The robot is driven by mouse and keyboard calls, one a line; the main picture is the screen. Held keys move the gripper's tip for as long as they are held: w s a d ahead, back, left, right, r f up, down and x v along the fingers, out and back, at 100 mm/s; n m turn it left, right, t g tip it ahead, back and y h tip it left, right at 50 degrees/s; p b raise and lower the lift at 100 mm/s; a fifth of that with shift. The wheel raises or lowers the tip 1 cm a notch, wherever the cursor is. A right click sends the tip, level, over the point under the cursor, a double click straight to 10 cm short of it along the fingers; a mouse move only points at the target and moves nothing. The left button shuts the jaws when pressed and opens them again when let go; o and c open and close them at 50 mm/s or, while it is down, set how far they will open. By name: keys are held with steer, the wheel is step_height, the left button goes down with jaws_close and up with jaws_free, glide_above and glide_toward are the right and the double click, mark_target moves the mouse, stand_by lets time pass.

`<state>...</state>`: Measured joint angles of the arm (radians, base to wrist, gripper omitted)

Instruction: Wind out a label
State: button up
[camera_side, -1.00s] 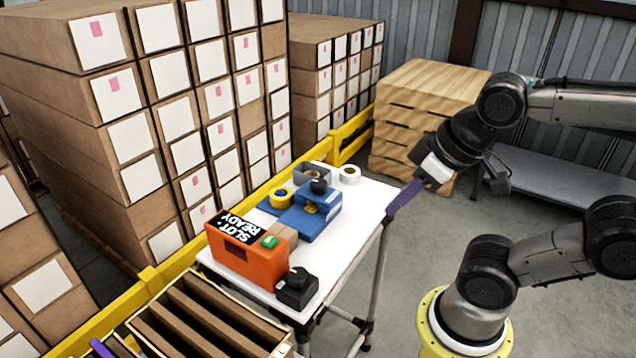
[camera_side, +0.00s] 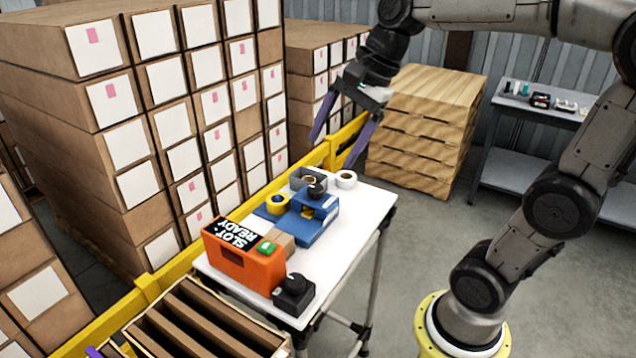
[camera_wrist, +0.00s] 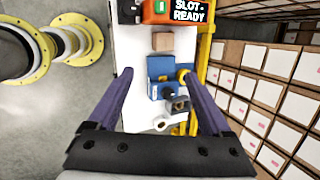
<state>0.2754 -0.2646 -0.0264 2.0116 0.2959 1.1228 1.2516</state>
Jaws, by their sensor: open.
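My gripper (camera_side: 335,155) is open and empty, raised above the far end of the white table (camera_side: 370,205). Its two purple fingers are spread wide and point down; they also frame the table in the wrist view (camera_wrist: 160,100). The blue device (camera_side: 318,222), which looks like a label dispenser, stands mid-table with a dark knob (camera_side: 316,191) near its top. A yellow roll (camera_side: 277,204) sits beside it. A white roll (camera_side: 346,179) and a grey open box (camera_side: 309,178) are at the far end. No wound-out label can be made out.
An orange box (camera_side: 240,262) with a "SLOT READY" sign and green button stands at the table's near end, with a black knob unit (camera_side: 294,292) and a small carton (camera_side: 280,243). Stacked cartons (camera_side: 130,140) and a yellow rail (camera_side: 170,275) border the left.

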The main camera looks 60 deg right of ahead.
steer(key=w+d+f+m, duration=0.3)
steer(key=w+d+m, duration=0.35)
steer(key=d, duration=0.25)
steer(key=m+g+y, duration=0.1)
steer(key=m, duration=0.1)
glide_toward(316, 187)
steer(key=x, duration=0.8)
steer(key=shift+a+f, duration=0.15)
steer(key=shift+f, duration=0.1)
steer(key=shift+c, duration=0.3)
jaws_close()
